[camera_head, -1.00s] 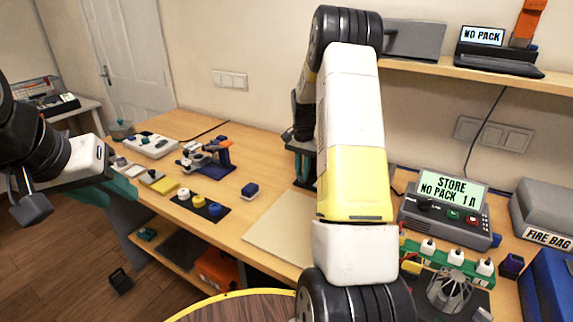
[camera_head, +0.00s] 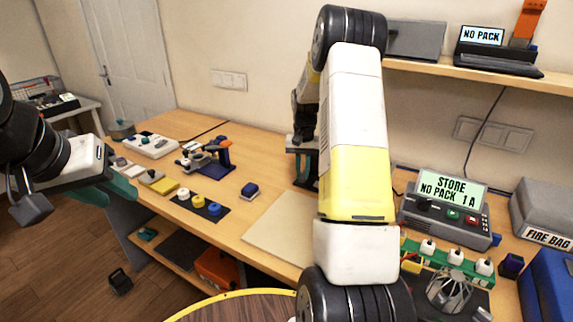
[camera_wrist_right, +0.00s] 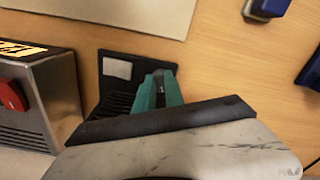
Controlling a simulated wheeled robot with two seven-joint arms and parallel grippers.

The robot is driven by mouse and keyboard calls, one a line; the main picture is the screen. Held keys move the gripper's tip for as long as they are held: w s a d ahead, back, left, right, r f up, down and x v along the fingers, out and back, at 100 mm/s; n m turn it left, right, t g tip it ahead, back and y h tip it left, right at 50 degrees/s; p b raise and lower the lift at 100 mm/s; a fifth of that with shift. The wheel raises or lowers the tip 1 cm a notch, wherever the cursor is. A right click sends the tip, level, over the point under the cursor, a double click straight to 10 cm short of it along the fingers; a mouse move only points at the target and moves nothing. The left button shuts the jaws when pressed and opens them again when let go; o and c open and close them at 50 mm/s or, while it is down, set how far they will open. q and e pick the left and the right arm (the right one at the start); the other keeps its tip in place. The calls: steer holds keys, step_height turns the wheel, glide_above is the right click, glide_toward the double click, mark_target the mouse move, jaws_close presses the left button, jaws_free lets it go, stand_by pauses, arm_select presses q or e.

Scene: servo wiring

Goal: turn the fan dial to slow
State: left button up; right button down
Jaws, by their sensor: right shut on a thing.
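My right gripper (camera_wrist_right: 160,90) has teal fingertips over a black vented unit (camera_wrist_right: 112,88) with a blank white square on top. In the right wrist view it is shut on a narrow dark piece, likely the fan dial, mostly hidden between the fingers. Any slow mark is not readable. In the head view my right arm covers most of this spot, behind the pale board. My left gripper (camera_head: 105,192), also teal, is off the bench's left end; its opening is unclear.
A grey metal box (camera_wrist_right: 50,95) with a red knob stands close beside the vented unit. The pale board (camera_head: 272,228) lies flat in front. A charger (camera_head: 450,215) reading "STORE NO PACK" and a green rack (camera_head: 440,258) stand right. Small controls sit left on the bench.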

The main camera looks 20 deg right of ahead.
mark_target(303, 175)
steer(key=n, duration=0.7)
steer(key=shift+d, duration=0.15)
stand_by(0.4)
steer(key=c, duration=1.4)
jaws_free()
steer(key=shift+c, duration=0.2)
step_height(303, 175, up, 8)
steer(key=shift+f, duration=0.1)
